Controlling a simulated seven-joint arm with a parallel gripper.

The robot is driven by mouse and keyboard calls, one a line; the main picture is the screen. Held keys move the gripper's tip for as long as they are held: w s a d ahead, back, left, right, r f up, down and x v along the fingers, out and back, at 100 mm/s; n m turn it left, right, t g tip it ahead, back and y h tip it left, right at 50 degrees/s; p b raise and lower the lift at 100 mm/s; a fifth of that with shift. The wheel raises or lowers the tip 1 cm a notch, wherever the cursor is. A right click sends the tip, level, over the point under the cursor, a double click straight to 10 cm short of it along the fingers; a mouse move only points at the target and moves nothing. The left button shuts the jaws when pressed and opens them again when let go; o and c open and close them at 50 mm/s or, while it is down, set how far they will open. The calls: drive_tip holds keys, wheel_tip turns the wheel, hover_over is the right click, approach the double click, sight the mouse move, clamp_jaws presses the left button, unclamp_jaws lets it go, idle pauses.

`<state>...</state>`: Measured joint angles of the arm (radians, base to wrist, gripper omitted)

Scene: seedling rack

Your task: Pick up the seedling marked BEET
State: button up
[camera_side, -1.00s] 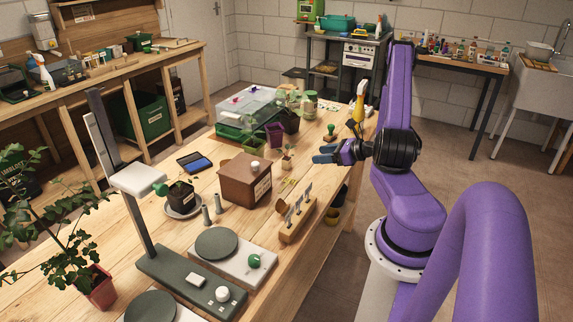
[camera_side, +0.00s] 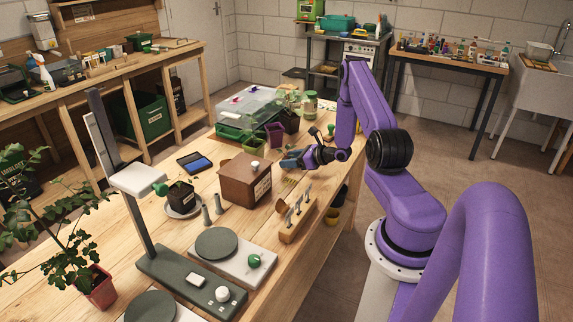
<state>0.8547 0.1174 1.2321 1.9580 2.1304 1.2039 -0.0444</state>
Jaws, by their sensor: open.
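No label reading BEET is legible in this view. My gripper (camera_side: 290,161) is open, low over the bench to the right of the brown box. Its fingers and wrist cover the spot where a small potted seedling stood. I cannot tell whether the fingers are around that seedling or only in front of it. Other plants stand behind: one in a green pot (camera_side: 254,148), one by a purple pot (camera_side: 274,135) and one in a dark pot (camera_side: 291,122).
A brown box (camera_side: 244,182) with a knob stands close left of my gripper. A wooden block (camera_side: 297,223) with several upright pieces is in front. A clear-lidded tray (camera_side: 248,103) stands behind. A grey stand (camera_side: 140,215) rises at the left.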

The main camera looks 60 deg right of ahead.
drive_tip(key=shift+x, duration=0.95)
drive_tip(key=c, duration=1)
drive_tip(key=shift+c, duration=0.2)
